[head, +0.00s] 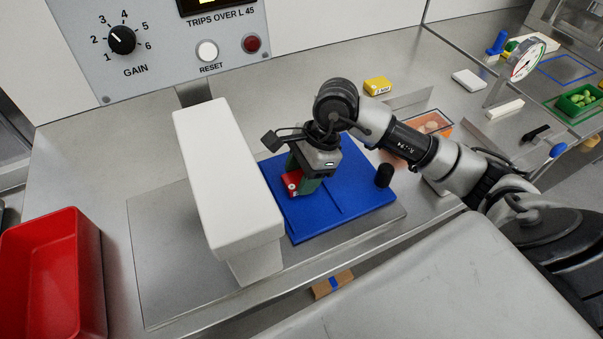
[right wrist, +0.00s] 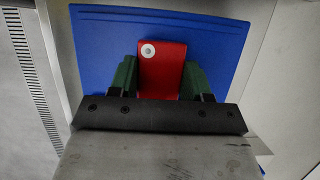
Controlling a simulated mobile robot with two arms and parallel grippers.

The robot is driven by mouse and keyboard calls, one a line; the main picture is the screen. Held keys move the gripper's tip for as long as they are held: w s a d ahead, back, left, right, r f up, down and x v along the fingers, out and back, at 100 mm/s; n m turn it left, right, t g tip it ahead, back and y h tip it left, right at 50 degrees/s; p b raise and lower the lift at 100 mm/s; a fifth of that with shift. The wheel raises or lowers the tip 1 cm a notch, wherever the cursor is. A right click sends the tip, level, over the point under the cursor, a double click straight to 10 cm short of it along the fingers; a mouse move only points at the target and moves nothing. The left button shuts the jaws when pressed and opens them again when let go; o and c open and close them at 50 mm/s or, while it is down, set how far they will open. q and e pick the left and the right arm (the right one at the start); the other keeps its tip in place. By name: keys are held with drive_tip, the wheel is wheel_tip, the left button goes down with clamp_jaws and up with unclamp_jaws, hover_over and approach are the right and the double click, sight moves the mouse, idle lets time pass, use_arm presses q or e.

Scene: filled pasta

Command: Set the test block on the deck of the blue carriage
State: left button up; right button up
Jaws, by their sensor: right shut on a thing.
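The red test block (head: 292,184) with a pale round spot is between the green fingers of my right gripper (head: 305,184). In the right wrist view the block (right wrist: 163,72) sits between both fingers of the gripper (right wrist: 162,80), which is shut on it. The blue carriage deck (head: 340,195) lies below the gripper and block, and fills the background of the right wrist view (right wrist: 100,50). Whether the block touches the deck cannot be told. A black knob (head: 384,175) stands at the deck's right side. My left gripper is not in view.
A white arch-like housing (head: 225,175) stands close to the carriage's left edge. A control panel (head: 165,45) is behind. A red bin (head: 50,270) is at the left. A yellow box (head: 377,86) and a clear orange-edged container (head: 430,128) stand behind the right arm.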

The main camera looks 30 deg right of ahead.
drive_tip(key=shift+f, duration=0.65)
drive_tip(key=shift+f, duration=0.1)
drive_tip(key=o, duration=1)
drive_tip(key=shift+r, duration=0.25)
drive_tip(key=b+v, duration=0.1)
drive_tip(key=v, duration=1)
drive_tip(key=shift+d+r, duration=0.15)
drive_tip(key=shift+r, duration=0.2)
